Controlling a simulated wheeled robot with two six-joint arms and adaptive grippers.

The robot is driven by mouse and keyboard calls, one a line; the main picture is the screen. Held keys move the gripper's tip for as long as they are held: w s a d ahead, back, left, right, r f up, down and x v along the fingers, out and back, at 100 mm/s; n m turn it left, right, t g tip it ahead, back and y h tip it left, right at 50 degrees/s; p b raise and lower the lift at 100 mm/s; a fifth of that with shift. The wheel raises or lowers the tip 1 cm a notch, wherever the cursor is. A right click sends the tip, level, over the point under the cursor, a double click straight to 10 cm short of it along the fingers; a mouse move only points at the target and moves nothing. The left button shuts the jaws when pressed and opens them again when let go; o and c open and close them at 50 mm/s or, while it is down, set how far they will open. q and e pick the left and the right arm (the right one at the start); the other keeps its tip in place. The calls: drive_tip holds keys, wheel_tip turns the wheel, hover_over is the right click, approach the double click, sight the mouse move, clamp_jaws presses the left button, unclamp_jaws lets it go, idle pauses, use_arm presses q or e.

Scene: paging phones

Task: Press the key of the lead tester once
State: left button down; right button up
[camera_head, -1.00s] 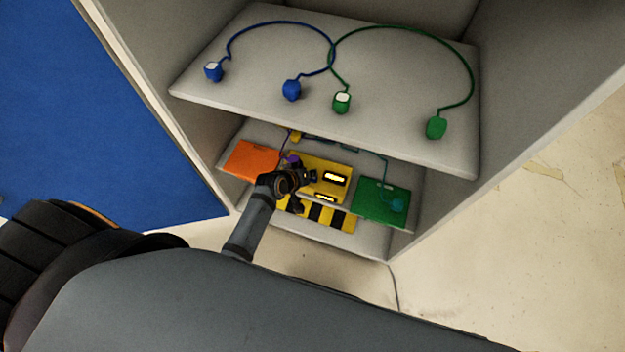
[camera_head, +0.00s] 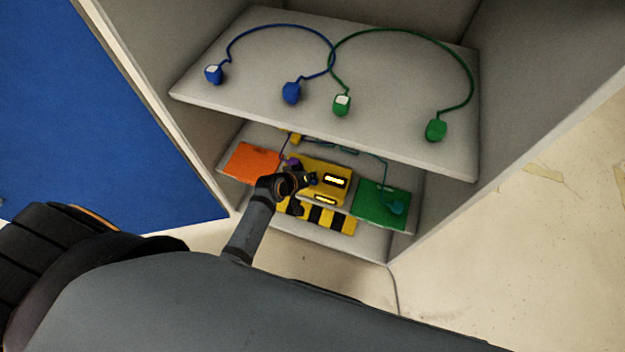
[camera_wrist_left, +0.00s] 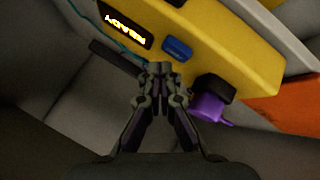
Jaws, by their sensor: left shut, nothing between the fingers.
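The lead tester is a yellow box (camera_head: 338,195) on the cabinet's lower shelf, with a lit display. The left wrist view shows its yellow face (camera_wrist_left: 228,47), a lit display (camera_wrist_left: 128,28) with lettering, and a blue key (camera_wrist_left: 177,48). A purple plug (camera_wrist_left: 209,108) sits at a black socket on its edge. My left gripper (camera_head: 311,179) is at the tester in the head view. In the left wrist view its shut, empty fingertips (camera_wrist_left: 163,70) are just below the blue key. I cannot tell whether they touch. My right gripper is not in view.
An orange panel (camera_head: 250,162) lies left of the tester and a green one (camera_head: 375,208) right. The upper shelf (camera_head: 265,75) above holds a blue lead (camera_head: 291,93) and a green lead (camera_head: 436,130). A black-and-yellow striped strip (camera_head: 335,222) is below. Cabinet walls bound the sides.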

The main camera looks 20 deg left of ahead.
use_arm(q)
drive_tip(key=shift+f, duration=0.1)
drive_tip(key=shift+f, duration=0.3)
drive_tip(key=shift+f+b, duration=0.3)
drive_tip(key=shift+f, duration=0.2)
idle(0.8)
drive_tip(key=shift+r, duration=0.15)
drive_tip(key=shift+r+p, duration=0.8)
drive_tip(key=shift+p, duration=0.3)
wheel_tip(320, 180, up, 5)
drive_tip(key=p, duration=0.5)
drive_tip(key=shift+r+p, duration=0.1)
drive_tip(key=shift+p, duration=0.25)
